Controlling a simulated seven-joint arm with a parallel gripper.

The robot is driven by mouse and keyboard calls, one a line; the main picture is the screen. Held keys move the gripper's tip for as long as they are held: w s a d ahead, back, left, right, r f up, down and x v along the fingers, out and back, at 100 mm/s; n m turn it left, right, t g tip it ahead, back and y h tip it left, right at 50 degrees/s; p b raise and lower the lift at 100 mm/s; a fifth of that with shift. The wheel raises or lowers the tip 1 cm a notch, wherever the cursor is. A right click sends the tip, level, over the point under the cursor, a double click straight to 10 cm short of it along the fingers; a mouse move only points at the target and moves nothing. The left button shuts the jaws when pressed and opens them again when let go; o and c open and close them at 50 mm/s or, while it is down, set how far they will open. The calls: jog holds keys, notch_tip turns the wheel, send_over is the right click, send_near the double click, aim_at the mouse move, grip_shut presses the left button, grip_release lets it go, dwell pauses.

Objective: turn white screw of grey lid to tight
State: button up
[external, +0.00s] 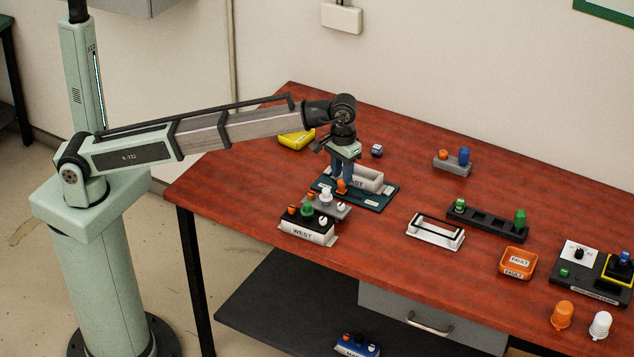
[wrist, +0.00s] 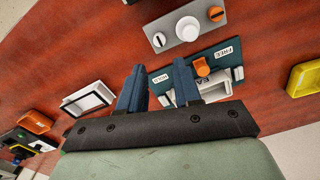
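The grey lid (external: 333,208) sits beside the WEST box, near the table's front-left side. In the wrist view the grey lid (wrist: 178,43) carries a big white knob (wrist: 187,29) in the middle, an orange screw (wrist: 215,13) at one end and the slotted white screw (wrist: 158,40) at the other. The white screw (external: 344,206) is small in the external view; no tight mark is readable. My gripper (external: 342,174) hangs above the teal fixture, behind the lid. In the wrist view my gripper (wrist: 159,66) has its blue fingers apart with nothing between them.
The teal fixture (external: 378,202) holds a pale box and an orange lever (wrist: 202,66) by HOLD and FREE labels. The WEST box (external: 303,234), with a black lid and green knob, stands close to the grey lid. A white tray (external: 435,233) lies rightward; bare table lies between.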

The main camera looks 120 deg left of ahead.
aim_at(342, 204)
notch_tip(342, 204, down, 10)
jog(key=shift+f, duration=0.1)
dwell(0.4)
grip_shut()
